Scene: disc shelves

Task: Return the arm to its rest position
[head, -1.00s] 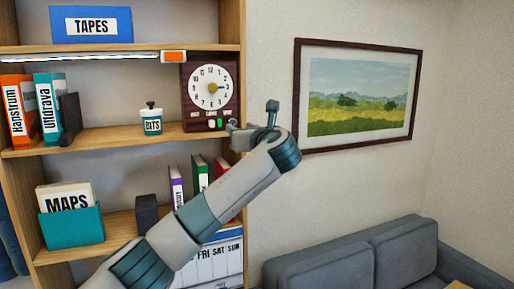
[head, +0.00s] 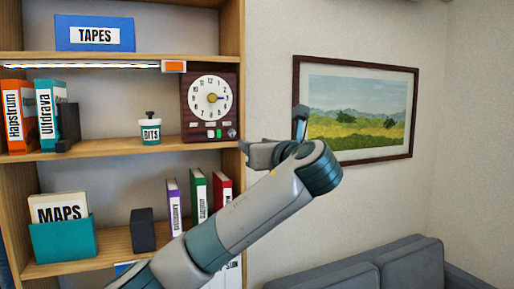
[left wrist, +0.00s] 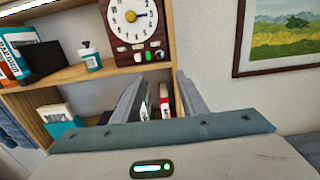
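My left arm (head: 240,222) comes in from the bottom left of the head view and reaches up to the right, in front of the wooden shelf (head: 80,148). My left gripper (head: 258,152) is beside the shelf's right edge, below and right of the dark clock (head: 210,84). In the left wrist view its two fingers (left wrist: 158,92) stand apart with nothing held between them. The clock (left wrist: 133,22) shows beyond and above them. My right gripper is not in either view.
The shelf holds a white BITS jar (head: 151,131), upright books (head: 197,195), a teal MAPS holder (head: 62,240) and a blue TAPES box (head: 94,32). A framed picture (head: 354,112) hangs on the wall. A grey sofa (head: 400,265) stands at the lower right.

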